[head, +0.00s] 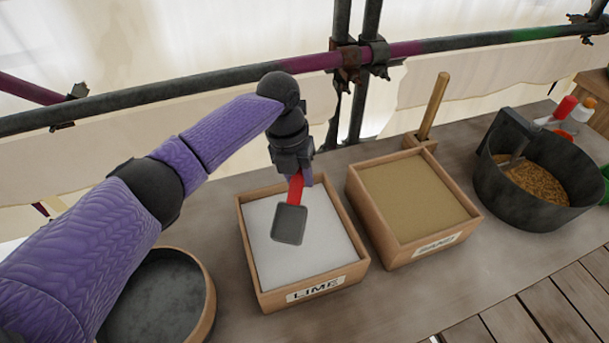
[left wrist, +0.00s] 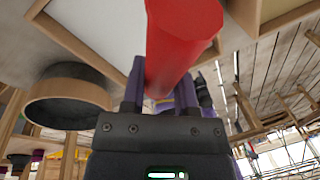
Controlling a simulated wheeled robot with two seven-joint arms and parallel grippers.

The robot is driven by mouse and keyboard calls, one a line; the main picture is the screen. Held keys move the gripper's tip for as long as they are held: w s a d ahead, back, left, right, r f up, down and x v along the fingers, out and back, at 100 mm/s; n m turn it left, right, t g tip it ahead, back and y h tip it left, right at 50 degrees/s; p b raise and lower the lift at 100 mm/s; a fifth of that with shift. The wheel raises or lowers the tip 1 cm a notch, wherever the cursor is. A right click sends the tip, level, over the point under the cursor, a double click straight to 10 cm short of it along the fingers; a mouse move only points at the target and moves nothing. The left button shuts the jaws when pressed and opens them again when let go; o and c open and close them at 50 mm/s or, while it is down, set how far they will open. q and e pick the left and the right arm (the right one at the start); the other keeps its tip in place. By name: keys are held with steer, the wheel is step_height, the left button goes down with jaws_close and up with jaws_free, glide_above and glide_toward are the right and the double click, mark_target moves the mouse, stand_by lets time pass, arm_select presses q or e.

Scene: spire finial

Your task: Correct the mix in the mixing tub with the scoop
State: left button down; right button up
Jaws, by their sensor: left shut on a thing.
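My left gripper (head: 297,170) is shut on the red handle of the scoop (head: 289,225). The scoop's dark grey head hangs over the white lime in the box marked LIME (head: 314,291); whether it touches the lime is unclear. No load shows on it. In the left wrist view, the red handle (left wrist: 182,35) stands between the fingers (left wrist: 160,88). A round tub with a wooden wall and dark grey inside (head: 207,312) is left of the lime, partly hidden by my arm. A dark bucket (head: 530,213) holds brown grainy stuff at right. Which is the mixing tub is unclear. My right gripper is out of view.
A box of sand (head: 415,195) stands right of the lime, with a wooden handle (head: 434,105) upright behind it. Scaffold pipes (head: 220,82) cross behind the bench. Bottles (head: 567,108) stand at the far right. Bare bench top (head: 400,295) lies in front of the boxes.

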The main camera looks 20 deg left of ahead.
arm_select(q)
steer(key=f+t, duration=0.1)
steer(key=s+f, duration=0.1)
steer(key=f, duration=0.1)
steer(key=s+f+t+b, duration=0.1)
steer(key=shift+d+f+t, duration=0.1)
steer(key=shift+f+t, duration=0.1)
steer(key=shift+t, duration=0.1)
steer(key=x, duration=0.1)
steer(key=b+x, duration=0.2)
steer(key=x, duration=0.1)
steer(key=shift+s+a+f, duration=0.15)
steer(key=shift+s+a, duration=0.05)
steer(key=shift+a, duration=0.15)
